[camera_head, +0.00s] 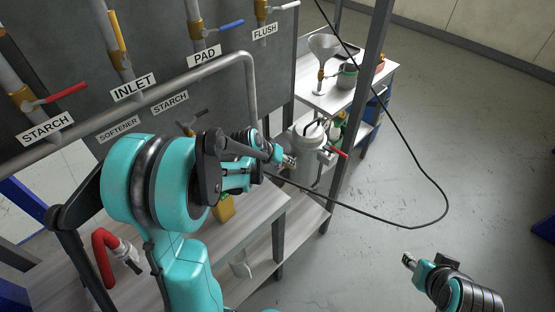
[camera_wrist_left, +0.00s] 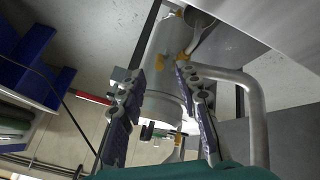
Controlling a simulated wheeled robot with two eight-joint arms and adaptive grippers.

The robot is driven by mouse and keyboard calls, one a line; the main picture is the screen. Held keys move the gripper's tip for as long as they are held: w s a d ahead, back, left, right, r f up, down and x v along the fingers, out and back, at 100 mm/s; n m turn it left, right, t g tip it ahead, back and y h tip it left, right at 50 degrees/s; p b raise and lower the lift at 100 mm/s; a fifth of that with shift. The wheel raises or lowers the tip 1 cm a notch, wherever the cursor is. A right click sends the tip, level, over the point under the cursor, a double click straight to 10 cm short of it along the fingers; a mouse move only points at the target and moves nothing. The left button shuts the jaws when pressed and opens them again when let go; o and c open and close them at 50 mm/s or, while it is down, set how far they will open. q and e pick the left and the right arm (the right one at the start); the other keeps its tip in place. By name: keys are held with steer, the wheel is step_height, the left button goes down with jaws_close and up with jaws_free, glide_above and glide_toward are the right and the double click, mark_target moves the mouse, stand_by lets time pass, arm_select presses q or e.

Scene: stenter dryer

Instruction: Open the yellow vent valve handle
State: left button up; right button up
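A yellow lever handle (camera_head: 117,32) stands along the pipe above the INLET label at the upper left in the head view. No VENT label is readable. My left gripper (camera_head: 275,168) is in the middle of the head view, far to the lower right of that lever and close to a grey lidded vessel (camera_head: 308,142). In the left wrist view its two fingers (camera_wrist_left: 155,75) are apart with nothing held between them. A grey cylinder (camera_wrist_left: 160,60) with small yellow fittings (camera_wrist_left: 149,79) shows beyond them. My right gripper (camera_head: 424,264) is low at the right, over the floor; its finger opening is unclear.
A red lever (camera_head: 338,152) sticks out beside the vessel. A black cable (camera_head: 395,130) hangs in loops to the right. A shelf post (camera_head: 357,110) stands near my left gripper. A bent grey pipe (camera_head: 190,75) crosses the panel.

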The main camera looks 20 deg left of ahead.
arm_select(q)
steer(key=v, duration=0.6)
steer(key=shift+r, duration=0.15)
steer(key=shift+s, duration=0.1)
steer(key=shift+c, duration=0.6)
steer(key=w+r+m+p, duration=0.1)
steer(key=w+d+r+m+p, duration=0.1)
steer(key=shift+d+m+g, duration=0.15)
steer(key=shift+m+g, duration=0.15)
steer(key=shift+g, duration=0.1)
jaws_close()
steer(key=w+d+r+m+g+y+p, duration=0.1)
steer(key=w+d+r+m+g+p, duration=0.1)
steer(key=w+d+r+m+p, duration=0.25)
steer(key=shift+m, duration=0.85)
steer(key=shift+w+a+f+b, duration=0.15)
steer(key=shift+a+f+b, duration=0.5)
steer(key=shift+f, duration=1.55)
steer(key=shift+w+a+f+b, duration=0.2)
steer(key=shift+f+b, duration=0.8)
steer(key=shift+f, duration=1.15)
steer(key=shift+w+a+f+b, duration=0.1)
steer(key=shift+a+f+b, duration=0.55)
steer(key=shift+f, duration=1.55)
